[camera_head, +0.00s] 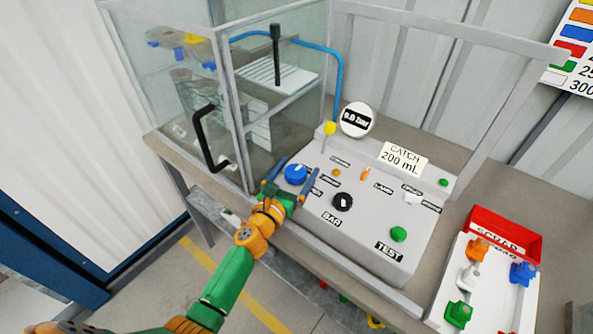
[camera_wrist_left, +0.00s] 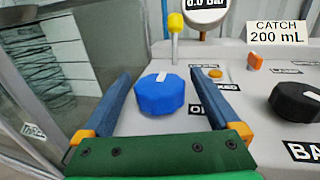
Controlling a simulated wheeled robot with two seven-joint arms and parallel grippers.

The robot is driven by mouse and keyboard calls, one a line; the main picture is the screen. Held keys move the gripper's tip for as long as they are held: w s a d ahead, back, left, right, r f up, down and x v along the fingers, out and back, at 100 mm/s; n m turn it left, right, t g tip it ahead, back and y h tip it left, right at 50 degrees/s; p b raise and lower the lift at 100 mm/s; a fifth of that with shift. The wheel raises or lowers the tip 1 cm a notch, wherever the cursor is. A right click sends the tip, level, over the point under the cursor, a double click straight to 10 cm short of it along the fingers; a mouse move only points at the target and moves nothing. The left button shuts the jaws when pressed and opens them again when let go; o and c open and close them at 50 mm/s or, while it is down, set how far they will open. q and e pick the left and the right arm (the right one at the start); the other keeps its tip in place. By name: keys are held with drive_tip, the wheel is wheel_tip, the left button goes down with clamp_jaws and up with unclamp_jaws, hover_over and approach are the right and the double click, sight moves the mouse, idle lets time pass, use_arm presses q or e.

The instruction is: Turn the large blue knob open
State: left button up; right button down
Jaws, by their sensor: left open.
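The large blue knob (camera_head: 296,174) sits on the left part of the sloped grey control panel (camera_head: 370,240), with a white mark on its top. It also shows in the left wrist view (camera_wrist_left: 161,95), ahead and between the fingers. My left gripper (camera_head: 288,179) is open, with its two blue fingers on either side of the knob. In the left wrist view the left gripper (camera_wrist_left: 160,100) shows a gap between each finger and the knob. A label beside the knob is partly hidden by the right finger. My right gripper is not in view.
A black knob (camera_head: 343,201), a green button (camera_head: 399,234), a yellow-tipped lever (camera_head: 329,129) and a round gauge (camera_head: 358,120) are on or by the panel. A glass-walled cabinet (camera_head: 235,100) with a black handle stands close at left. A red-backed tray (camera_head: 510,235) holds coloured valves at right.

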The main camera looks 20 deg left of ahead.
use_arm(q)
drive_tip(key=shift+s, duration=0.1)
drive_tip(key=shift+s+r, duration=0.1)
drive_tip(key=c, duration=1.4)
